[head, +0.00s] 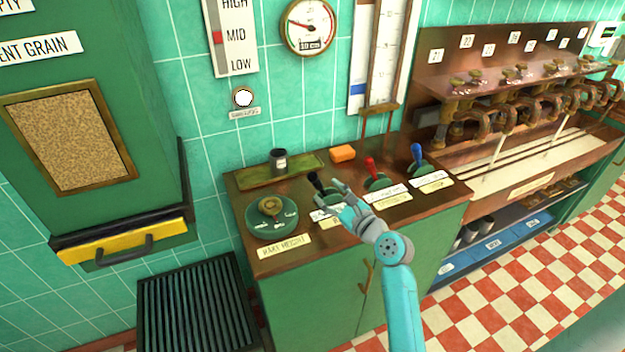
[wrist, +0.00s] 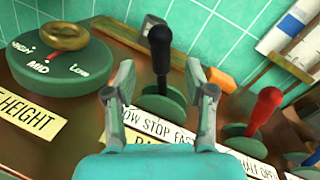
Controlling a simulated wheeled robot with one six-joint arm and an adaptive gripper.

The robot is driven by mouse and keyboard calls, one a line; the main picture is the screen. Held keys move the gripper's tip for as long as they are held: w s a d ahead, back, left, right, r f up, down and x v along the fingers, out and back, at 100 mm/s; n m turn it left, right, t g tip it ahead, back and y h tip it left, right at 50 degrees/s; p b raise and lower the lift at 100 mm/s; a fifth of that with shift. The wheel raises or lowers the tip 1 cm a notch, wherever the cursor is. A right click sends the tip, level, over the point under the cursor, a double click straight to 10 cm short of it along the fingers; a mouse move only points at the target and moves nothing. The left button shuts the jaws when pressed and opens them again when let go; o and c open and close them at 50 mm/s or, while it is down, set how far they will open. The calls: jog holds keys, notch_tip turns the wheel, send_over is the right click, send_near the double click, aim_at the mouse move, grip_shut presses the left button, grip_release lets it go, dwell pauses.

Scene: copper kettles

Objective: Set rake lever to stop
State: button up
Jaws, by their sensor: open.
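The black-knobbed rake lever (head: 316,182) stands on a round green base on the wooden counter. In the wrist view the lever (wrist: 160,52) stands roughly upright between my fingers, just beyond the tips. Its label plate (wrist: 150,127) reads slow, stop, fast, partly hidden by my gripper. My gripper (wrist: 160,82) is open and empty, one finger on each side of the lever; I cannot see it touching. In the head view my gripper (head: 332,198) is just in front of the lever.
A red lever (head: 371,168) and a blue lever (head: 417,154) stand to the right. The green rake height dial (head: 272,215) is on the left. An orange block (head: 343,153) and a dark jar (head: 278,160) on a tray lie behind. Tiled wall closes the back.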

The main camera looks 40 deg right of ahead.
aim_at(318, 183)
jog(key=w, duration=0.7)
jog(key=shift+w+d, duration=0.1)
jog(key=shift+d, duration=0.15)
grip_shut()
